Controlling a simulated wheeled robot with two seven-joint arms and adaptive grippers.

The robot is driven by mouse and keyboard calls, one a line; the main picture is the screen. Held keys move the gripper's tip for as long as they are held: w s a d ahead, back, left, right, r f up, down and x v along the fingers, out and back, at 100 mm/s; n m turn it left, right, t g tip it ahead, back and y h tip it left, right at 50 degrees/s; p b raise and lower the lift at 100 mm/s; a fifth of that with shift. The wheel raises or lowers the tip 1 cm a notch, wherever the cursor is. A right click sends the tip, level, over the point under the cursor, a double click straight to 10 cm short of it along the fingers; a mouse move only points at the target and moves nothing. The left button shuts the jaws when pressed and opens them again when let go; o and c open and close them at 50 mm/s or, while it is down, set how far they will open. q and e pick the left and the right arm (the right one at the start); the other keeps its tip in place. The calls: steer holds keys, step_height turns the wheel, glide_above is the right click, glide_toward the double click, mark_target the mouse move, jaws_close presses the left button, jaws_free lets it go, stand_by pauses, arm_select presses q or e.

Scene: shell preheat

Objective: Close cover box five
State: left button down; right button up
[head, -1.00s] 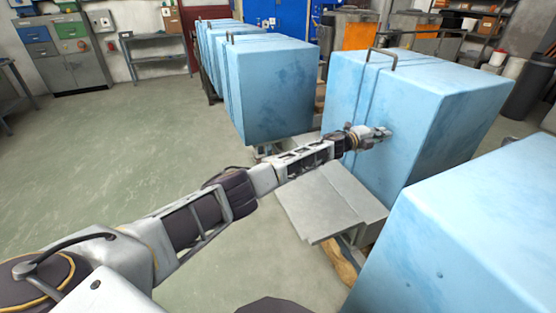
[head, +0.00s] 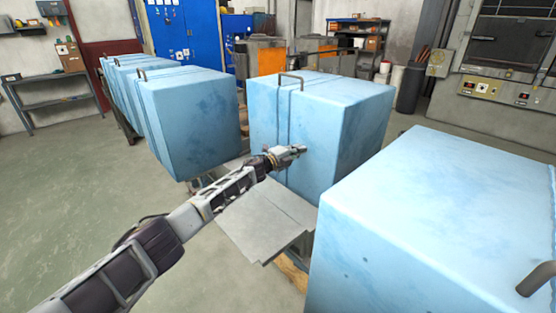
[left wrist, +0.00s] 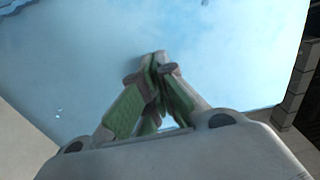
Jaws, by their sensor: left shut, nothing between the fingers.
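Several large light-blue boxes stand in the head view, and I see no numbers that tell which is box five. The middle blue box (head: 340,120) has a dark handle on top and a vertical seam near its left side. My left gripper (head: 302,149) is at the front face of this box; it is shut and empty. In the left wrist view the shut fingers (left wrist: 158,62) point at a blue face (left wrist: 80,60); whether they touch it I cannot tell. My right gripper is not in view.
A near blue box (head: 430,220) fills the lower right, with a handle at its right edge. Another blue box (head: 195,120) stands to the left. A grey metal plate (head: 262,225) lies below my left arm. The floor at left is clear.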

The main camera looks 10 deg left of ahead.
arm_select(q)
steer(key=p+v, duration=0.2)
steer(key=v, duration=0.8)
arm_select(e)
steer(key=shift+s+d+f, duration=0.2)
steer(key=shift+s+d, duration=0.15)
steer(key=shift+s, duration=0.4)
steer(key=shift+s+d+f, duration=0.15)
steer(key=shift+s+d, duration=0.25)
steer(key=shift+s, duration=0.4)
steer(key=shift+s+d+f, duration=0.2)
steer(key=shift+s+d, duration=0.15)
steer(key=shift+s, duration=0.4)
arm_select(q)
steer(key=shift+f, duration=0.1)
